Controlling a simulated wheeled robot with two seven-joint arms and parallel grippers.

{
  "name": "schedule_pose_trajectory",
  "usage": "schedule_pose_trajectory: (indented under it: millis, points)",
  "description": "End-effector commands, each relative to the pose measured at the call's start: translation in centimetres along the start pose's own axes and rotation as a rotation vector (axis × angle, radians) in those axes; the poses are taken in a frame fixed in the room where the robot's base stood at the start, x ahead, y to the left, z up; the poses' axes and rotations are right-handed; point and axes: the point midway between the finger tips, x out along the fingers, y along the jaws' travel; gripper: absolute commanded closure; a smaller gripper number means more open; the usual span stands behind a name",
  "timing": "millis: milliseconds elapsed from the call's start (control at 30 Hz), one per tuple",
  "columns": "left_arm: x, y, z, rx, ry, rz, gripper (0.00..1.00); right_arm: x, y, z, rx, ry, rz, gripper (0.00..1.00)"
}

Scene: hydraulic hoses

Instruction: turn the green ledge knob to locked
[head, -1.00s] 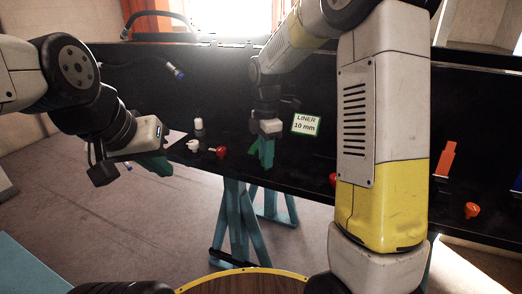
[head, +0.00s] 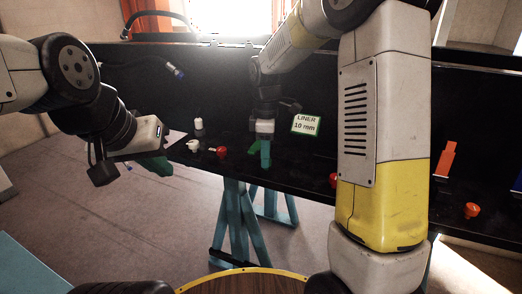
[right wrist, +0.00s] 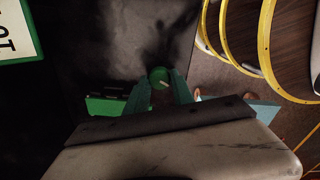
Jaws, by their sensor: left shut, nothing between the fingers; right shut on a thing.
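The green knob (right wrist: 158,76) shows in the right wrist view as a round green cap with a pale mark, over the dark ledge near its edge. My right gripper (right wrist: 160,84) has its two green fingers on either side of it and is shut on it. In the head view the right gripper (head: 266,163) points down onto the ledge (head: 310,166), and its fingers hide the knob. I cannot read a locked mark.
A green block (right wrist: 104,106) sits beside the right fingers. On the ledge stand a red knob (head: 221,152), white fittings (head: 193,145) and a "LINER 10 mm" sign (head: 306,124). A red knob (head: 472,210) and an orange piece (head: 446,158) are at the right.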

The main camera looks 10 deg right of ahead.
Motion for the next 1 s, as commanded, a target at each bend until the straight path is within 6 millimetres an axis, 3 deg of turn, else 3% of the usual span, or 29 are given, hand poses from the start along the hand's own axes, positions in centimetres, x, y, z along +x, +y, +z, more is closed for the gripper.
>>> schedule_pose_trajectory:
  millis: [1000]
  points:
    - [0.0, 0.0, 0.0, 0.0, 0.0, 0.0, 1.0, -0.08, 0.21, 0.09, 0.923, 0.0, 0.002, 1.0]
